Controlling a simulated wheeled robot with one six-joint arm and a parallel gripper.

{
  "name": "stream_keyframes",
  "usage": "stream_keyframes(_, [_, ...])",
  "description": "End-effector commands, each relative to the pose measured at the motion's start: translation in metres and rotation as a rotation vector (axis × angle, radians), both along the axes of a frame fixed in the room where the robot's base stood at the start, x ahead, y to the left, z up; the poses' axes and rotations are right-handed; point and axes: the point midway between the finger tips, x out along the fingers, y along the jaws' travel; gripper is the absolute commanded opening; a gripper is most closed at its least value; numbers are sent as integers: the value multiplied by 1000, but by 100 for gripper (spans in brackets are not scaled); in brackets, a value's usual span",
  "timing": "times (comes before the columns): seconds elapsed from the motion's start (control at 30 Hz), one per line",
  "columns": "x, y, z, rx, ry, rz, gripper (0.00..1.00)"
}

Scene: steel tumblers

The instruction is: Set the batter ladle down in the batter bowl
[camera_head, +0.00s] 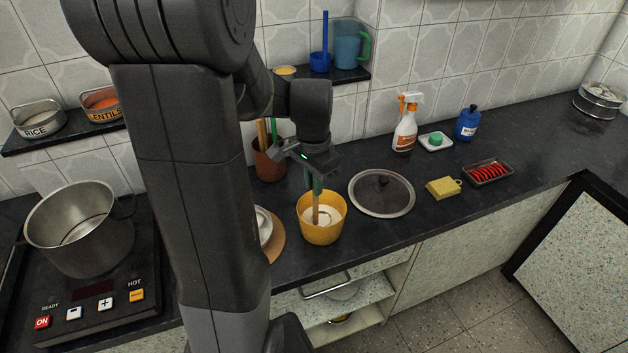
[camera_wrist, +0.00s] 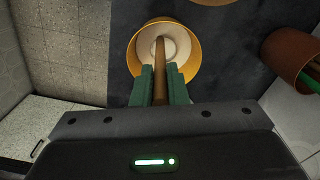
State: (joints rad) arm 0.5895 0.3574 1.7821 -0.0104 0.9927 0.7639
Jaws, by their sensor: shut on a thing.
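The batter bowl (camera_head: 321,232) is a yellow bowl with pale batter inside, standing on the dark counter. In the wrist view the bowl (camera_wrist: 140,64) is straight ahead of the fingers. The batter ladle (camera_head: 316,208) shows as a brown handle, roughly upright, with its lower end inside the bowl. My gripper (camera_head: 314,182) is above the bowl with its green fingers shut on the ladle handle (camera_wrist: 160,72). The ladle's lower end is hidden by the bowl and batter, so I cannot tell whether it touches the bottom.
A round lid (camera_head: 381,193) lies right of the bowl. A steel pot (camera_head: 80,229) sits on the hob at left. A yellow sponge (camera_head: 441,188) lies farther right.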

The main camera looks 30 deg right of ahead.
Motion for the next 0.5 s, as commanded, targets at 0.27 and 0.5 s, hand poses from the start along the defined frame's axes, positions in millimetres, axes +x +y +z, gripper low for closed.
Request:
stream_keyframes(0.27, [0,0,-13,0,0,0,0])
stream_keyframes(0.5, [0,0,-17,0,0,0,0])
